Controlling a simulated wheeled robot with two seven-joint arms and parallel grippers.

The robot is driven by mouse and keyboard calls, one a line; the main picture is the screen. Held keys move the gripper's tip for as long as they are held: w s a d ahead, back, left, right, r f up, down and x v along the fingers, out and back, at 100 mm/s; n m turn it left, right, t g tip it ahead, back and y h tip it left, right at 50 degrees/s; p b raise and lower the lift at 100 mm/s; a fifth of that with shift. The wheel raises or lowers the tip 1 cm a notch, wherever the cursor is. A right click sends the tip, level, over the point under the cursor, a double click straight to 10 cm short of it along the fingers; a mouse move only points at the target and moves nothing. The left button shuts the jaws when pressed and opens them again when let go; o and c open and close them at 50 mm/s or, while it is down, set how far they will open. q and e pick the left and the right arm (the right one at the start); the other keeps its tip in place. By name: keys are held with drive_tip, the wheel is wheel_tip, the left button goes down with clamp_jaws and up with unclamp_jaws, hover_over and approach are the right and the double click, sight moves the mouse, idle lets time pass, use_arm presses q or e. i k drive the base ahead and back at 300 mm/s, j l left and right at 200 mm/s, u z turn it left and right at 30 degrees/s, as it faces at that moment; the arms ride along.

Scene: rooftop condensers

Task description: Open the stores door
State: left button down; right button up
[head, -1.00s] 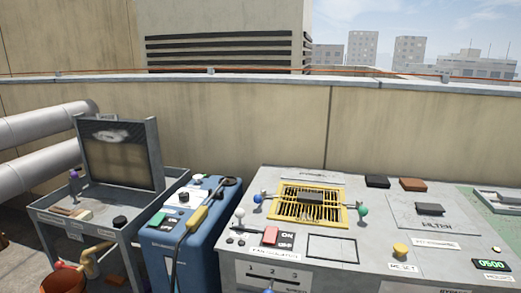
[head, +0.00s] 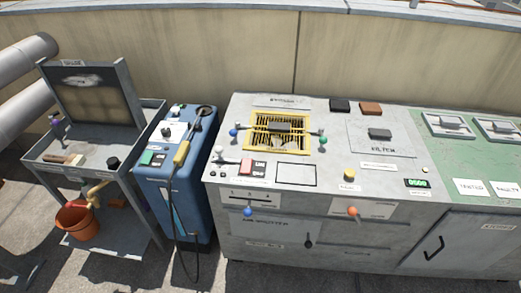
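The stores door (head: 468,250) is a grey panel low on the right side of the grey bench front. A small label (head: 497,227), too small to read surely, is near its upper right. A black bar handle (head: 433,248) is on its left part. The door looks closed, flush with the bench front; its lower right part runs out of the picture. Neither of my grippers is in view.
The bench top (head: 320,150) holds a yellow grille, buttons and blocks. A blue-knobbed lever (head: 248,211) and an orange knob (head: 352,211) are on its front. A blue machine (head: 178,200) with a hose and a grey cart (head: 140,150) stand left. Bare floor lies in front.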

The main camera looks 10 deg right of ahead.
sight(463, 241)
drive_tip(key=z, duration=2.1)
